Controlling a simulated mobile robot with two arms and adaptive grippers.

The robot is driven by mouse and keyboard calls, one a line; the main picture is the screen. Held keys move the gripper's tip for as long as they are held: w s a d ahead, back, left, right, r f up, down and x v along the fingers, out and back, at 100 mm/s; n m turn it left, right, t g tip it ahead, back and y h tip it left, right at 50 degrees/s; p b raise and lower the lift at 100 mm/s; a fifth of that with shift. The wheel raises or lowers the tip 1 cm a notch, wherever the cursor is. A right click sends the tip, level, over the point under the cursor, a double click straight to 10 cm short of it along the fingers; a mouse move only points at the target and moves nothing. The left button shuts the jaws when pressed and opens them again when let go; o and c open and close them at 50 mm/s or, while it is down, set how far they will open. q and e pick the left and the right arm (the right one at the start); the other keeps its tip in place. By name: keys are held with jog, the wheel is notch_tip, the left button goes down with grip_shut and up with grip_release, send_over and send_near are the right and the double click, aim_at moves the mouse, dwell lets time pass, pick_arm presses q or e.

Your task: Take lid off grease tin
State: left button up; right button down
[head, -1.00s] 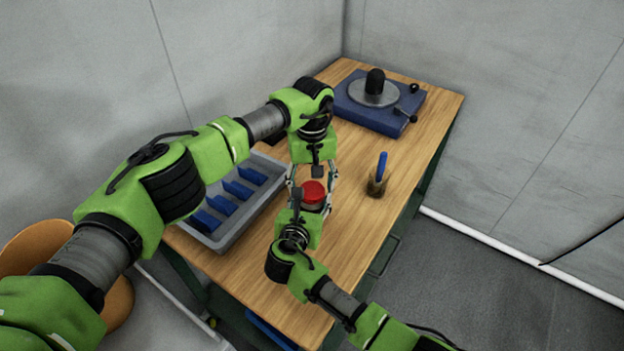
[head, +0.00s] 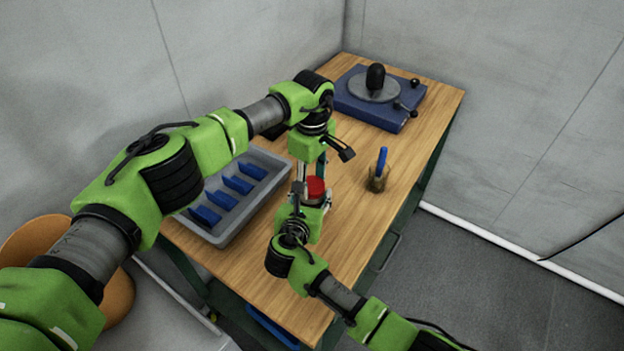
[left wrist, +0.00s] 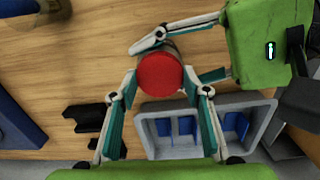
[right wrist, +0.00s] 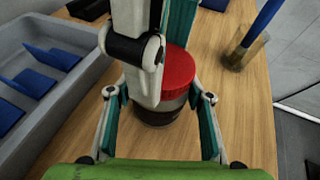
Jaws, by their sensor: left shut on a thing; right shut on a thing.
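The grease tin stands upright on the bench; its dark body (right wrist: 158,110) shows in the right wrist view. Its round red lid (head: 316,187) sits on top and faces the camera in the left wrist view (left wrist: 160,75). My left gripper (head: 313,178) points down from above and is shut on the lid, one finger on each side. My right gripper (right wrist: 160,115) comes in low from the near side and is shut on the tin's body. A left finger hides part of the tin in the right wrist view. I cannot tell whether the lid is loose.
A grey tray (head: 262,205) with blue dividers lies left of the tin. A small pot (head: 378,180) with a blue-handled tool stands to the right. A blue turntable device (head: 380,105) sits at the back. Bare wooden bench (head: 345,235) lies to the right and front.

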pick_arm(q)
jog(key=n, duration=0.4)
pick_arm(e)
jog(key=shift+f, duration=0.1)
pick_arm(q)
jog(key=n, duration=0.5)
jog(key=shift+n, duration=0.3)
jog(key=n, duration=0.7)
jog(key=shift+n, duration=0.4)
jog(key=n, duration=0.3)
jog(key=shift+n, duration=0.3)
jog(key=n, duration=0.5)
jog(key=shift+r+n, duration=0.1)
jog(key=shift+n, duration=0.2)
pick_arm(e)
jog(key=shift+s, duration=0.1)
pick_arm(q)
jog(key=n, duration=0.3)
jog(key=shift+n, duration=0.4)
jog(key=n, duration=0.4)
jog(key=shift+r, duration=0.2)
